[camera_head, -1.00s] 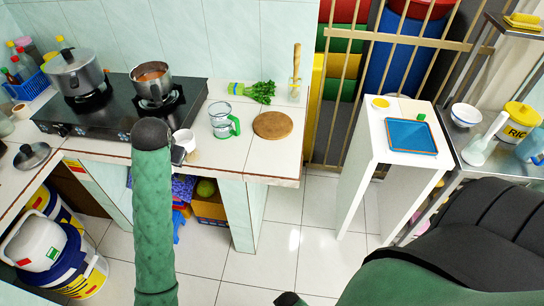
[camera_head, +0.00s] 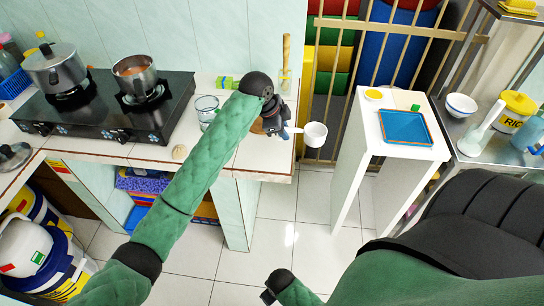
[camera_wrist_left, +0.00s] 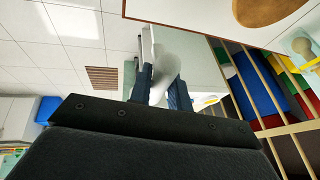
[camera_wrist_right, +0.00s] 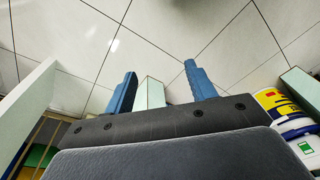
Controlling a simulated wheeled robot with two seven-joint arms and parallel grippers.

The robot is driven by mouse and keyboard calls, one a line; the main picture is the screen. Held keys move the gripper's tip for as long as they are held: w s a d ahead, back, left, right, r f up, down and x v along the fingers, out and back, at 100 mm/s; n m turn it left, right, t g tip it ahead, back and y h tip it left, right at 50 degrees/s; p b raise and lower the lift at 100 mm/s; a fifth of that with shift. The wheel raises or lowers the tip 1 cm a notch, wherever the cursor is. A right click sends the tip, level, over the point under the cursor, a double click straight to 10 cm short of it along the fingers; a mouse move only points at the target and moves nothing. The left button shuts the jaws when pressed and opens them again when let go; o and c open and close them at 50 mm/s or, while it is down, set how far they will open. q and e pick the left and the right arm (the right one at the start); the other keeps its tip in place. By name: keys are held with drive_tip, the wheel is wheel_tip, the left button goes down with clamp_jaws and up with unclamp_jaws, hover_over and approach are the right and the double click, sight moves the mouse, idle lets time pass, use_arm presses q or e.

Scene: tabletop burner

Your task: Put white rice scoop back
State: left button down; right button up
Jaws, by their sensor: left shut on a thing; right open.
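The white rice scoop (camera_head: 315,134) is off the counter, in the air just past the counter's right end in the head view. My left gripper (camera_head: 291,131) is shut on its handle. In the left wrist view the white scoop (camera_wrist_left: 165,62) shows between the two blue fingers. My right gripper (camera_wrist_right: 160,84) is open and empty over the floor; in the head view only part of its dark body (camera_head: 277,284) shows low in the middle. The rice container (camera_head: 514,110), with a yellow lid, stands on the metal table at the right.
A white stand (camera_head: 368,139) with a blue tray (camera_head: 407,128) is between the counter and the metal table (camera_head: 468,155). A white bowl (camera_head: 461,105) and a white pitcher-like thing (camera_head: 480,132) stand near the rice container. A glass jug (camera_head: 206,108) is behind my left arm. Open floor lies below.

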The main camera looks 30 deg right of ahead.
use_arm(q)
drive_tip(key=shift+s+d+f+m, duration=0.35)
drive_tip(key=shift+s+d+m, duration=0.1)
drive_tip(key=shift+d, duration=0.1)
drive_tip(key=w+a+f+p, duration=0.1)
drive_tip(key=w+a+f, duration=0.1)
drive_tip(key=w, duration=0.1)
drive_tip(key=w+a+f+p, duration=0.2)
drive_tip(key=w, duration=0.1)
drive_tip(key=w+a+f+p, duration=0.1)
drive_tip(key=w+a+f, duration=0.1)
drive_tip(key=w+f, duration=0.1)
drive_tip(key=shift+w+a+p, duration=0.2)
drive_tip(key=shift+w+p, duration=0.1)
drive_tip(key=shift+p, duration=0.05)
drive_tip(key=shift+s+f, duration=0.1)
drive_tip(key=shift+f, duration=0.2)
wheel_tip(320, 180, down, 2)
drive_tip(key=shift+f+p, duration=0.15)
drive_tip(key=shift+p, duration=0.65)
drive_tip(key=shift+f, duration=0.55)
use_arm(e)
drive_tip(key=s+d+f, duration=0.2)
drive_tip(key=f, duration=0.6)
drive_tip(key=s+d+f, duration=0.2)
drive_tip(key=f, duration=0.6)
drive_tip(key=shift+s+f+t, duration=0.3)
drive_tip(key=shift+f, duration=0.05)
